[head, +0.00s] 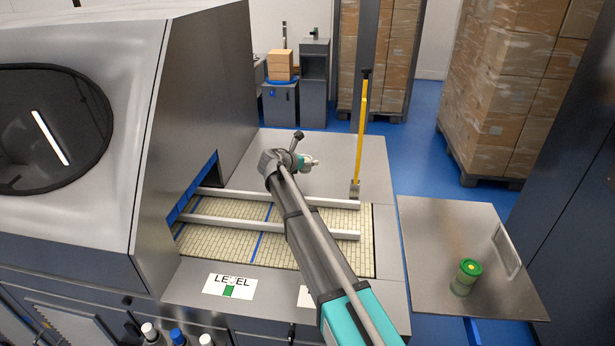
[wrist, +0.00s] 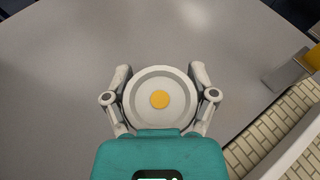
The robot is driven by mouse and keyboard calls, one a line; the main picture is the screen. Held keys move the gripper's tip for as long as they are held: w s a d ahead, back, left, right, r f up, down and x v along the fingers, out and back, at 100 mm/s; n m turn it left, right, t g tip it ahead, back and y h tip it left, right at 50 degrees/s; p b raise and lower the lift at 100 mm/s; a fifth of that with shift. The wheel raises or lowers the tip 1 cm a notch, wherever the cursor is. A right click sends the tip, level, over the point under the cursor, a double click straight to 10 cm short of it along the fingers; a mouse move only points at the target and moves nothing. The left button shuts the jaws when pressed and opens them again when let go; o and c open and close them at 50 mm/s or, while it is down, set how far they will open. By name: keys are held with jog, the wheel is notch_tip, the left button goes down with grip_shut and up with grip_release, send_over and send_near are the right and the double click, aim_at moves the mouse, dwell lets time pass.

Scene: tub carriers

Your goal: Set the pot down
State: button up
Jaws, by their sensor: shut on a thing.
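A round white pot with a pale lid and an orange-yellow dot (wrist: 160,99) is between the two fingers of my gripper (wrist: 160,76) in the wrist view. The fingers are shut on it from its left and right sides. In the head view my gripper (head: 307,163) is over the grey metal plate (head: 335,150) behind the belt, and the pot is mostly hidden by my arm and gripper. I cannot tell whether the pot's base touches the plate. A second pot, green-lidded (head: 466,279), stands on the side shelf (head: 425,235) at the right.
The tiled belt (head: 265,215) with two pale rails (head: 300,201) lies in front of the plate. A yellow post (head: 361,125) stands upright at the plate's right. A machine housing (head: 205,90) rises at the left. Bare plate surrounds the pot in the wrist view.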

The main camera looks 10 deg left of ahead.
aim_at(308, 178)
jog(key=shift+w+a+f+b, duration=0.1)
jog(key=shift+w+f+b, duration=0.35)
jog(key=shift+w+f, duration=0.25)
jog(key=shift+w+f+b, duration=0.25)
jog(key=shift+f+b, duration=1.75)
jog(key=shift+f, duration=0.05)
jog(key=shift+f, duration=0.1)
jog(key=o, duration=1)
jog(key=shift+o, duration=0.2)
jog(key=shift+a+r, duration=0.1)
jog(key=shift+r, duration=0.15)
